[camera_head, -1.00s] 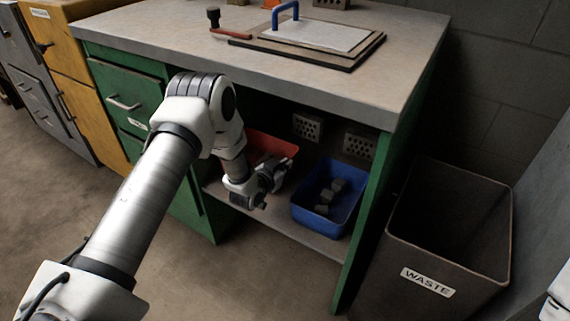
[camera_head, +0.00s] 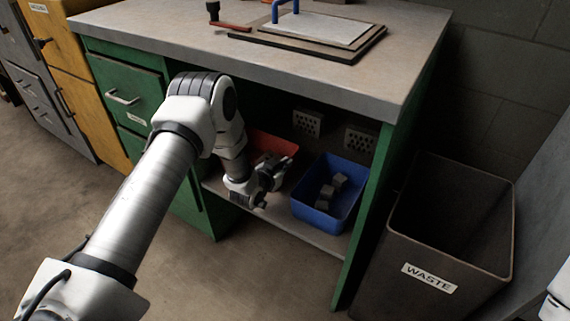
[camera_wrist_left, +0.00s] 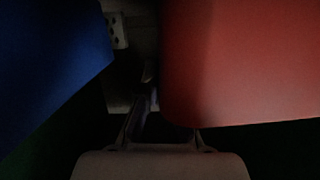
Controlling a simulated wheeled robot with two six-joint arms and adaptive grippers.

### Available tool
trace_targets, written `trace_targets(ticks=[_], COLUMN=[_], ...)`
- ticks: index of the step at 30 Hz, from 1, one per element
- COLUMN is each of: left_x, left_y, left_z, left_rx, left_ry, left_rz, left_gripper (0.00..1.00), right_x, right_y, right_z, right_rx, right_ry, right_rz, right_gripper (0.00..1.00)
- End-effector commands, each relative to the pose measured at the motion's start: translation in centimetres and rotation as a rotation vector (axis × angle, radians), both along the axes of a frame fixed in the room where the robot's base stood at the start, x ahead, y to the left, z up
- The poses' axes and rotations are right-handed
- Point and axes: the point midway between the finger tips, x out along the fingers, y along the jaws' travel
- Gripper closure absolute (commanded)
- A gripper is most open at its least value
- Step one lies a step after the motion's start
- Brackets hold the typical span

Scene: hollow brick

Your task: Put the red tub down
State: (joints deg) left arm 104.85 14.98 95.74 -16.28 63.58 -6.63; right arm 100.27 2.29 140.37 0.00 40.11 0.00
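The red tub (camera_head: 272,143) sits in the open bay under the green workbench, partly hidden behind my left arm. My left gripper (camera_head: 274,174) is at its right front side. In the left wrist view the red tub (camera_wrist_left: 245,60) fills the upper right, very close. One finger of the gripper (camera_wrist_left: 150,88) shows along the tub's left edge; the other is hidden, so its opening and any hold on the tub are unclear. I cannot tell whether the tub's base rests on the shelf. My right gripper is not in view.
A blue tub (camera_head: 346,207) with grey pieces stands right of the gripper on the low shelf (camera_head: 290,225); its blue wall (camera_wrist_left: 45,60) is close at left in the wrist view. Hollow bricks (camera_head: 306,123) stand behind. A waste bin (camera_head: 375,275) is at right. The benchtop (camera_head: 180,32) overhangs the bay.

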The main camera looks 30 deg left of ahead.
Motion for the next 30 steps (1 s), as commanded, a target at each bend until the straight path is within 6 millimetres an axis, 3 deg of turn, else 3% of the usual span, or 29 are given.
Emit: trace_targets(ticks=[1,2,4,5,17,30], left_x=[0.1,0.1,0.1,0.1,-1.0,-10.4], left_y=[0.0,0.0,0.0,0.0,0.1,0.4], left_z=[0.0,0.0,0.0,0.0,0.1,3.1], left_rx=[0.001,0.001,0.001,0.001,-0.001,-0.002], left_ry=[-0.004,-0.004,-0.003,-0.003,0.004,0.001], left_rz=[-0.001,-0.001,-0.001,-0.001,0.001,0.002], left_gripper=[1.00,0.93,0.68,0.65,0.65,0.65], right_x=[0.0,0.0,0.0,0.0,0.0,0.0], right_y=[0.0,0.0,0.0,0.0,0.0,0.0], right_z=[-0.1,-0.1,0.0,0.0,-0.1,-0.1], right_rx=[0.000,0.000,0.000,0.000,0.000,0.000], right_ry=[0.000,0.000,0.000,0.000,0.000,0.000], right_rz=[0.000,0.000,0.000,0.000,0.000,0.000], right_gripper=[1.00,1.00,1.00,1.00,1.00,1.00])
